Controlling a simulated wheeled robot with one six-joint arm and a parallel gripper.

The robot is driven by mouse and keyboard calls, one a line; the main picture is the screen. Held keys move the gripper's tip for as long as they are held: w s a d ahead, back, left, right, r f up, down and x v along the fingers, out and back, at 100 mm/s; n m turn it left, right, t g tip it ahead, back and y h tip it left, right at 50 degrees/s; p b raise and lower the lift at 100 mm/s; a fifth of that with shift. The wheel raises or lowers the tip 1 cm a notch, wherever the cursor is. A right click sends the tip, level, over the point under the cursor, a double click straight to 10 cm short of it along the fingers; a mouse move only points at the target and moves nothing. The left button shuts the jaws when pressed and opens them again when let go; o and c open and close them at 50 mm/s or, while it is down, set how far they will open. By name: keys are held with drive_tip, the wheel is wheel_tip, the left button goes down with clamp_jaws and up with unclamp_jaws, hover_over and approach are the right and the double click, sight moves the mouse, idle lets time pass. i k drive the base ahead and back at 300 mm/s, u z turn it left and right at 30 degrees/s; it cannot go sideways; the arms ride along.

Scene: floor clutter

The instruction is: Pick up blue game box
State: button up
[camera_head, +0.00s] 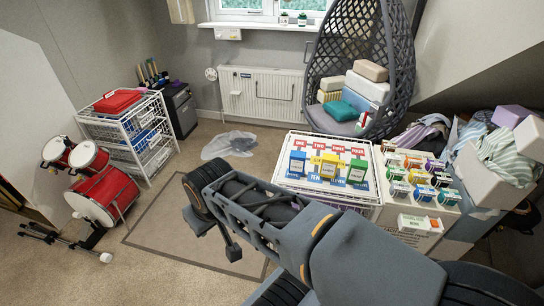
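A blue game box (297,163) stands upright on the left of a white-framed top (322,196) at centre right. That top has a printed sheet with coloured panels and number words. My arm reaches in from the lower right. My gripper (216,238) hangs at its far end, over the floor left of the boxes and well apart from them. Its two fingers appear spread, with nothing seen between them. The arm partly hides it.
A cardboard display (416,222) with several small boxes stands right of the top. Piled clothes and boxes lie further right. A hanging chair (348,52) and radiator (262,92) are behind. A drum set (102,192) and wire drawers (130,135) stand left. A plastic bag (228,145) lies on the carpet.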

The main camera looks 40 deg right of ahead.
sight(297, 162)
drive_tip(key=z, duration=0.2)
drive_tip(key=i, duration=0.9)
drive_tip(key=z, duration=0.8)
drive_tip(key=i, duration=0.4)
drive_tip(key=z, duration=0.2)
